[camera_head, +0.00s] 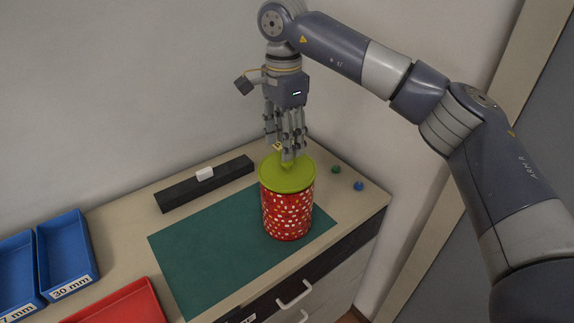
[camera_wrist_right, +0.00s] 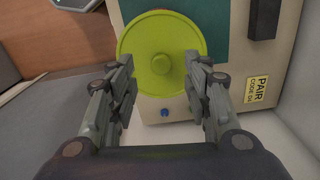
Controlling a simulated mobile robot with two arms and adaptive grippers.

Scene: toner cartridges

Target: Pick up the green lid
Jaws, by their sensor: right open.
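The green lid (camera_head: 288,176) is a round yellow-green disc with a central knob. It sits on top of a red canister with white spots (camera_head: 287,214), which stands upright on a dark green mat. My right gripper (camera_head: 291,158) points down just above the lid, and its fingertips overlap the knob in the head view. In the right wrist view the lid (camera_wrist_right: 145,42) lies ahead of the gripper (camera_wrist_right: 163,75), with the two fingers apart and the knob (camera_wrist_right: 160,63) between and slightly beyond the tips. Contact cannot be told. My left gripper is not in view.
The green mat (camera_head: 200,260) covers the middle of the cabinet top. Blue trays (camera_head: 65,250) and a red tray (camera_head: 120,305) are at left. A green knob (camera_head: 336,169) and a blue knob (camera_head: 359,186) lie right of the canister.

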